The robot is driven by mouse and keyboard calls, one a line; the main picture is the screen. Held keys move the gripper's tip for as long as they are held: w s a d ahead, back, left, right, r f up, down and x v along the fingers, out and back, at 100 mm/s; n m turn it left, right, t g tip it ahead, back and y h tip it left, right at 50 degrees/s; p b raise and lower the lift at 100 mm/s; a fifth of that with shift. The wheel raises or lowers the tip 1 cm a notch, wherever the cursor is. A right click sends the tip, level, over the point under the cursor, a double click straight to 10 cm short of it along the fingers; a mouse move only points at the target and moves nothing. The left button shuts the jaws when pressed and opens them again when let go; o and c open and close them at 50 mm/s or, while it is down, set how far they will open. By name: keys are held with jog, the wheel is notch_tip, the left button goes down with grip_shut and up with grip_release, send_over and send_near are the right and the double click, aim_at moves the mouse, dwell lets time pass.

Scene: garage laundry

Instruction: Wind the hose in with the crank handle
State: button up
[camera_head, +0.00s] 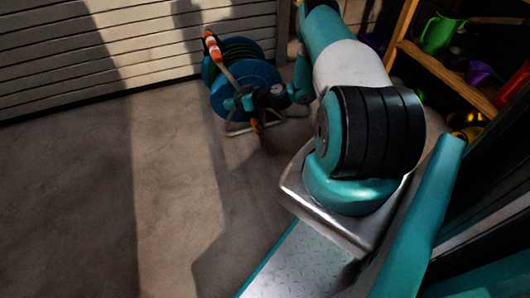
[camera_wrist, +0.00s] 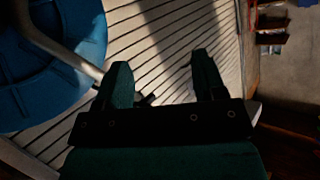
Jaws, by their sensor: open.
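The hose reel (camera_head: 258,76) stands on the floor near the slatted wall, with blue side discs and dark green hose wound between them. A grey bar with an orange-and-white grip (camera_head: 212,43) rises at its upper left. A small orange piece (camera_head: 255,126) shows low at its front; I cannot tell which part is the crank handle. My gripper (camera_head: 231,104) is in front of the near disc. In the wrist view my gripper (camera_wrist: 160,73) is open. The blue disc (camera_wrist: 50,62) and a grey bar (camera_wrist: 62,42) lie left of the fingers; the bar passes behind the left finger.
The slatted wall (camera_head: 60,45) runs behind the reel. A wooden shelf (camera_head: 445,68) at the right holds a green watering can (camera_head: 440,34) and other colourful items. The concrete floor (camera_head: 90,190) to the left is clear.

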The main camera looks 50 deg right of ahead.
aim_at(255, 122)
jog(key=s+d+f+m+t+h+b, duration=0.1)
jog(key=s+d+f+m+h+b, duration=0.2)
jog(key=f, duration=0.7)
jog(key=s+d+f+m+t+h+b, duration=0.1)
jog(key=s+d+f+h+b, duration=0.15)
jog(key=s+f, duration=0.55)
jog(key=w+d+f+b, duration=0.2)
jog(key=w+b, duration=0.2)
jog(key=w+d+f+b, duration=0.2)
jog(key=w+b, duration=0.2)
jog(key=b, duration=0.1)
jog(key=w+d+f+b, duration=0.2)
jog(key=w+b, duration=0.2)
jog(key=b, duration=0.1)
jog(key=shift+w+d+f, duration=0.15)
jog(key=shift+w+d, duration=0.1)
jog(key=shift+d, duration=0.1)
jog(key=shift+w+d+b, duration=0.25)
jog(key=shift+w+b, duration=0.2)
jog(key=shift+w+d+r, duration=0.2)
jog(key=shift+r, duration=0.05)
jog(key=c, duration=0.3)
jog(key=shift+d+r, duration=0.1)
jog(key=shift+c, duration=0.4)
